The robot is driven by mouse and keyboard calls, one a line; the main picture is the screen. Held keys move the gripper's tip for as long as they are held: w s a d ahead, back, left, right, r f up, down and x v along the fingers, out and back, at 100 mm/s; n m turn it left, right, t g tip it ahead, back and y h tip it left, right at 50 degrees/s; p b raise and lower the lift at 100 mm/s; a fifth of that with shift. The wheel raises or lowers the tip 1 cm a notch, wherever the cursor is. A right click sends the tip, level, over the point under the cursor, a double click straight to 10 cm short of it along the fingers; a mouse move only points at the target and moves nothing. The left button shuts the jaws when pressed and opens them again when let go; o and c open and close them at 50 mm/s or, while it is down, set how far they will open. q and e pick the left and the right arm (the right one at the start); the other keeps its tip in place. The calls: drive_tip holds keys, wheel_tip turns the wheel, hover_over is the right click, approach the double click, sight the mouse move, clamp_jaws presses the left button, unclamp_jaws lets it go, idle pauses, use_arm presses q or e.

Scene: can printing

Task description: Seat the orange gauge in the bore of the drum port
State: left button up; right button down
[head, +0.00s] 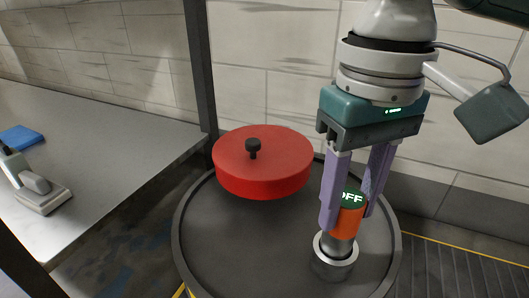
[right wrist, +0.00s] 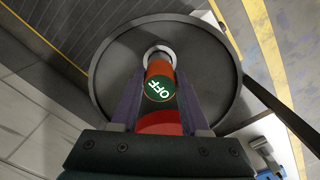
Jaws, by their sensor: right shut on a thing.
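The drum port (head: 333,265) is a short metal collar on the drum top, directly below the gauge. The gauge's lower end is at the collar's mouth; how deep it reaches in the bore is hidden. In the right wrist view the gauge (right wrist: 158,82) overlaps the port ring (right wrist: 160,52). My left gripper is not in view.
The dark drum top (head: 215,240) has a raised rim. A red round lid (head: 262,165) with a black knob is left of the port. A grey bench (head: 110,135) at left bears a blue item (head: 18,138) and a grey device (head: 38,190). A dark post (head: 200,70) stands behind.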

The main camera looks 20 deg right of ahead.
sight(344, 221)
wheel_tip(344, 221, down, 3)
drive_tip(key=shift+f+b, duration=0.1)
drive_tip(key=shift+b, duration=0.75)
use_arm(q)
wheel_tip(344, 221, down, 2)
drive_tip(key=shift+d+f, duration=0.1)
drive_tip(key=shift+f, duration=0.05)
use_arm(e)
drive_tip(key=shift+r, duration=0.2)
use_arm(q)
drive_tip(key=shift+p, duration=0.35)
use_arm(e)
drive_tip(key=shift+f, duration=0.1)
drive_tip(key=shift+c, duration=2)
unclamp_jaws()
drive_tip(key=shift+f, duration=0.1)
